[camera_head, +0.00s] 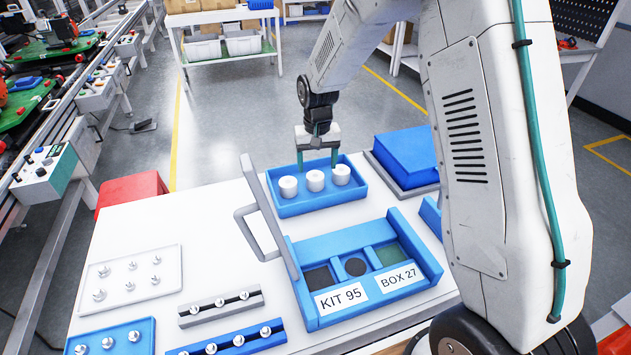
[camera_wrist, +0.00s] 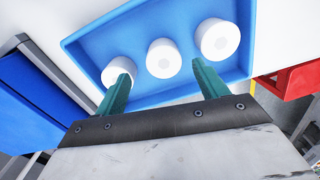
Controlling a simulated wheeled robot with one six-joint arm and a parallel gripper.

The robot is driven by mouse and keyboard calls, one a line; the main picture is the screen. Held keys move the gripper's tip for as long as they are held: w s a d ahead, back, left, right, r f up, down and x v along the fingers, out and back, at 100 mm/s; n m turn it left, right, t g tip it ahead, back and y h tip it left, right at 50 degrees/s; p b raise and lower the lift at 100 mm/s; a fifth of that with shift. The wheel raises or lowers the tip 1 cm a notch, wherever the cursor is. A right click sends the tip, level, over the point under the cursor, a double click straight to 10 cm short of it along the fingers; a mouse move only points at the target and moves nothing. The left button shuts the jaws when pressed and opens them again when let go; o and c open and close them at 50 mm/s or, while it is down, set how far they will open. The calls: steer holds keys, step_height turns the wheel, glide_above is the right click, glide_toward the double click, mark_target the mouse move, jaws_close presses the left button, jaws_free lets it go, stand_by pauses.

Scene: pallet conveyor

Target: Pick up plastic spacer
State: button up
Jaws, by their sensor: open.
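Three white plastic spacers stand in a row in a blue tray (camera_head: 318,204) on the white table: a left spacer (camera_head: 288,187), a middle spacer (camera_head: 315,180) and a right spacer (camera_head: 342,174). In the wrist view the tray (camera_wrist: 90,42) holds the same three, with the middle spacer (camera_wrist: 163,58) between and beyond my two green fingers. My gripper (camera_head: 318,160) is open and empty above the tray's far side. In the wrist view my gripper (camera_wrist: 161,82) has one fingertip overlapping an outer spacer (camera_wrist: 119,70) and the other near the opposite outer spacer (camera_wrist: 215,39). Contact cannot be told.
A blue kit box (camera_head: 365,262) labelled KIT 95 and BOX 27, with a raised lid, stands in front of the tray. A blue block (camera_head: 406,157) lies right of the tray. Bolt trays and rails (camera_head: 221,306) occupy the table's front left.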

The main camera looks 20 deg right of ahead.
mark_target(315, 176)
steer(key=f, duration=0.4)
steer(key=shift+w+a+f, duration=0.15)
steer(key=shift+a+f, duration=0.05)
steer(key=shift+f, duration=0.1)
steer(key=c, duration=1.1)
steer(key=shift+r, duration=0.1)
